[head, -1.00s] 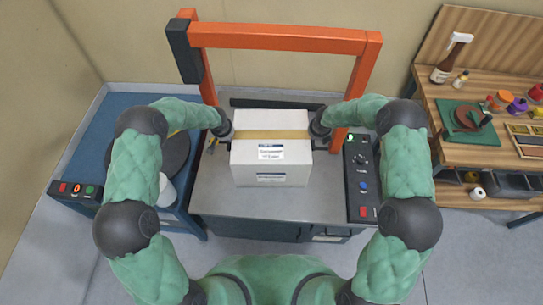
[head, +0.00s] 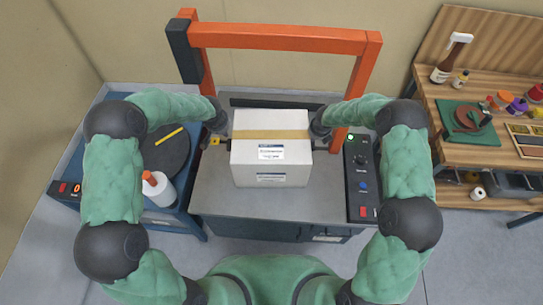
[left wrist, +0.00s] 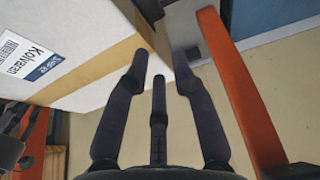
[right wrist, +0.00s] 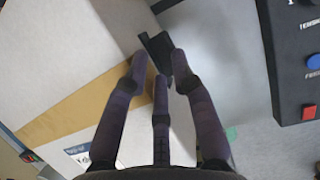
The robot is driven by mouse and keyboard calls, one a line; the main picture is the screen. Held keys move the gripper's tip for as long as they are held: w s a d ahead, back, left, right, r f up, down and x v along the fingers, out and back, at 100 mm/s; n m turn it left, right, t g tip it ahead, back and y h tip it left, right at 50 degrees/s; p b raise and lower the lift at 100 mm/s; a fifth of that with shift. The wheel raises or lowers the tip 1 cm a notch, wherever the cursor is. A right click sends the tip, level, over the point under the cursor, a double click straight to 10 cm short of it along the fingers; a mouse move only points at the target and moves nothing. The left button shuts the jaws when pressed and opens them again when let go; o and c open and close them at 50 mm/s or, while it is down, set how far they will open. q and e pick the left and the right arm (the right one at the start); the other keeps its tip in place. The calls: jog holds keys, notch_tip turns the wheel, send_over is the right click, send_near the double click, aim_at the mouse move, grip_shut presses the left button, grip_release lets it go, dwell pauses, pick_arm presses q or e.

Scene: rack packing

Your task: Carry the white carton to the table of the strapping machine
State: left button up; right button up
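The white carton (head: 270,150), with a tan tape band and printed labels, sits upright on the grey table (head: 220,205) of the strapping machine, in front of its orange arch (head: 280,38). My left gripper (head: 217,138) is left of the carton, with a gap between them. In the left wrist view its fingers (left wrist: 160,68) are spread and empty, with the carton (left wrist: 85,50) to their left. My right gripper (head: 318,138) is close beside the carton's right side. Its fingers (right wrist: 158,68) are spread with nothing between them; I cannot tell whether they touch the carton.
A black control panel (head: 361,178) lies along the table's right edge. At left, a blue stand (head: 120,97) holds a dark round disc (head: 168,155) and a white bottle with an orange cap (head: 158,190). A wooden workbench (head: 455,90) with tools stands at right.

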jog(key=shift+r, duration=0.2)
pick_arm(q)
jog(key=v, duration=0.3)
jog(key=shift+s+r, duration=0.1)
jog(key=shift+r, duration=0.15)
pick_arm(e)
jog(key=v, duration=1.1)
jog(key=shift+s+r, duration=0.25)
pick_arm(q)
jog(key=shift+s+f, duration=0.1)
pick_arm(e)
jog(key=shift+s+f, duration=0.1)
